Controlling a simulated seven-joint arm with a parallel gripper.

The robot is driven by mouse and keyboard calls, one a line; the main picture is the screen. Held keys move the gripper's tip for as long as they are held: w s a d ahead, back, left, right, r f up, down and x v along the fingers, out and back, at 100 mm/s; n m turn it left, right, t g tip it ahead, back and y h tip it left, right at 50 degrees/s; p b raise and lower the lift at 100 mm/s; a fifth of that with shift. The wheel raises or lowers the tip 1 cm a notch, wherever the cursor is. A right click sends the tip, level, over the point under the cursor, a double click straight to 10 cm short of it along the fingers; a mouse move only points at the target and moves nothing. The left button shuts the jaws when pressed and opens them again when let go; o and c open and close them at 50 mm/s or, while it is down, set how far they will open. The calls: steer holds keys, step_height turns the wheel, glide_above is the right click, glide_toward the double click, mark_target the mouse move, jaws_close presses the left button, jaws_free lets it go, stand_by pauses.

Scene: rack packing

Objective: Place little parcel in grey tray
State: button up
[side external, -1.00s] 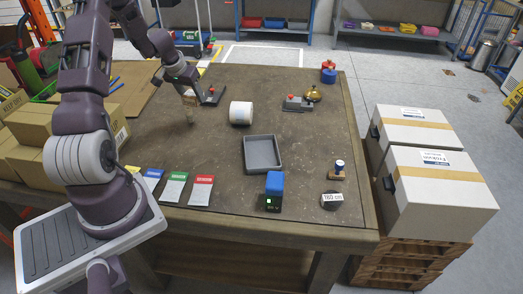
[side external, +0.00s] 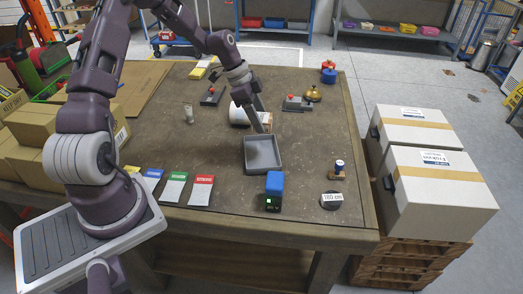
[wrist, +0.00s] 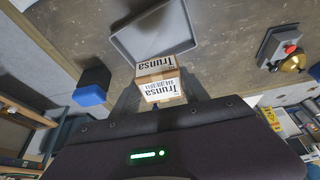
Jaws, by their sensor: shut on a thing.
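The little parcel, a small cardboard box with white "Trunsa" labels, shows in the wrist view (wrist: 158,86) between the two fingers. My gripper (side external: 264,127) is shut on it. The tray also shows in the wrist view (wrist: 186,49), just beyond the parcel. The parcel's height above the tray is hard to tell.
A white roll (side external: 237,115) is partly hidden behind my gripper. A black device with a blue top (side external: 274,184) stands in front of the tray. A small pale cylinder (side external: 189,115) stands to the left. A brass bell (side external: 313,94) sits behind right.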

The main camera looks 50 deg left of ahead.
mark_target(264, 156)
step_height(264, 156, down, 12)
steer(key=shift+r, duration=0.15)
steer(key=o, duration=1.6)
steer(key=shift+c, duration=0.2)
steer(key=v, duration=1.2)
steer(key=s+d+r+n+y, duration=0.1)
steer(key=s+d+r+y, duration=0.15)
steer(key=d+r, duration=0.35)
steer(key=s+d+r+n+y, duration=0.1)
steer(key=s+d+r, duration=0.3)
steer(key=r, duration=0.4)
steer(key=s+d+r+n+t, duration=0.1)
steer(key=s+d+r+n, duration=0.2)
steer(key=s, duration=0.6)
steer(key=s+d+r+n+t, duration=0.1)
steer(key=s+d+r+n, duration=0.3)
steer(key=s+d, duration=0.3)
steer(key=s+r, duration=0.1)
steer(key=s, duration=0.2)
steer(key=shift+r, duration=0.3)
